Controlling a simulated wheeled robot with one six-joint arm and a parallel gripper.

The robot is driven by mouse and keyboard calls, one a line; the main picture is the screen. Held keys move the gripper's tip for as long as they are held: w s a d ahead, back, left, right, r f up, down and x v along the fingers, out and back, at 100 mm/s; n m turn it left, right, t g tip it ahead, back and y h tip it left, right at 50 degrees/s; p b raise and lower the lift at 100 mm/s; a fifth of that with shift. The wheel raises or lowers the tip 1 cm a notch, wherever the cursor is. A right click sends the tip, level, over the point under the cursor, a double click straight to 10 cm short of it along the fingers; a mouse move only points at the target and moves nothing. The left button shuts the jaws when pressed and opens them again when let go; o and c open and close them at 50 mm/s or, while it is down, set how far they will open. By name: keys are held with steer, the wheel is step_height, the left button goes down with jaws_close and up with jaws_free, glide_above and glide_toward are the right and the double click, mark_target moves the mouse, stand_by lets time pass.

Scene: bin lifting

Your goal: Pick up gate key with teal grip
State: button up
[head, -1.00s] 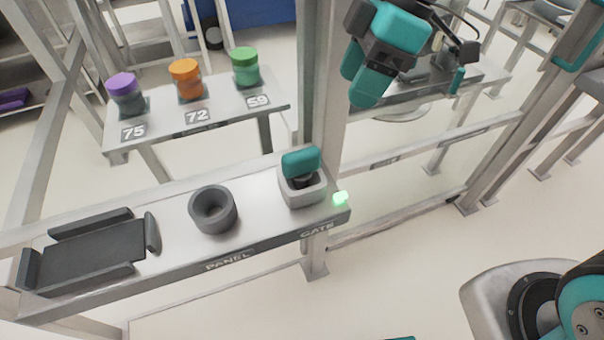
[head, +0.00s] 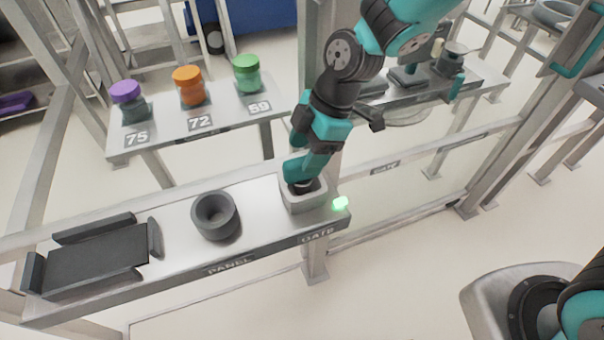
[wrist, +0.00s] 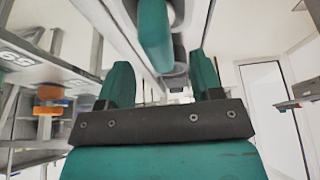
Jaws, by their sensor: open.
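The gate key's teal grip (wrist: 155,36) shows in the wrist view, just beyond and between the two spread teal fingers. Its dark lower part goes into a light grey square holder (head: 306,198) at the right end of the panel shelf. My gripper (wrist: 160,76) is open. In the head view my gripper (head: 304,163) is down at the holder and covers most of the key. There I cannot tell grip from finger, nor whether they touch.
A green light (head: 340,203) glows right of the holder. A dark grey ring (head: 214,216) and a black tray (head: 97,257) stand left on the shelf (head: 182,258). Purple, orange and green lidded jars stand on a rear shelf (head: 225,118). A metal post rises behind the holder.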

steer(key=p+x, duration=0.1)
steer(key=x, duration=0.4)
steer(key=shift+d, duration=0.2)
jaws_close()
steer(key=shift+r, duration=0.1)
step_height(320, 180, up, 20)
steer(key=b, duration=0.2)
stand_by(0.4)
step_height(320, 180, up, 6)
steer(key=p, duration=0.4)
steer(key=shift+p, duration=0.35)
